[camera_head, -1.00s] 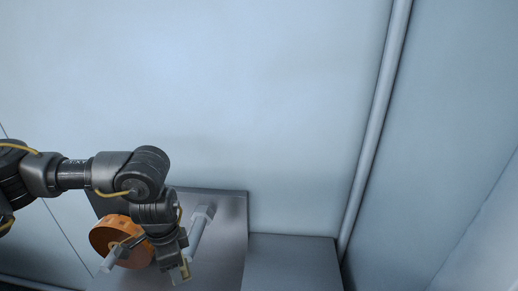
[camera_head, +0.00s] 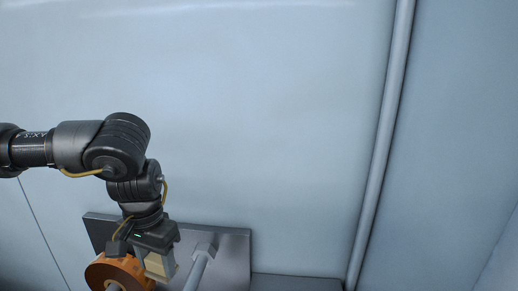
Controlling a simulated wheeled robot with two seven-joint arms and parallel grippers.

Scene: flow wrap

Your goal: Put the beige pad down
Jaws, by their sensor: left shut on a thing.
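My left gripper (camera_head: 157,262) comes down from the left arm and is shut on the beige pad (camera_head: 158,264), seen as a small pale block between its fingers. The gripper is in front of a grey metal plate, between an orange roll and a light grey rod. Whether the pad touches anything below cannot be told. My right gripper is not in view.
The orange roll (camera_head: 118,273) is just left of the gripper, cut by the lower edge. The light grey rod (camera_head: 198,268) stands out from the metal plate (camera_head: 232,257) on the right. A pale wall fills the back, with a vertical pipe (camera_head: 383,140) at right.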

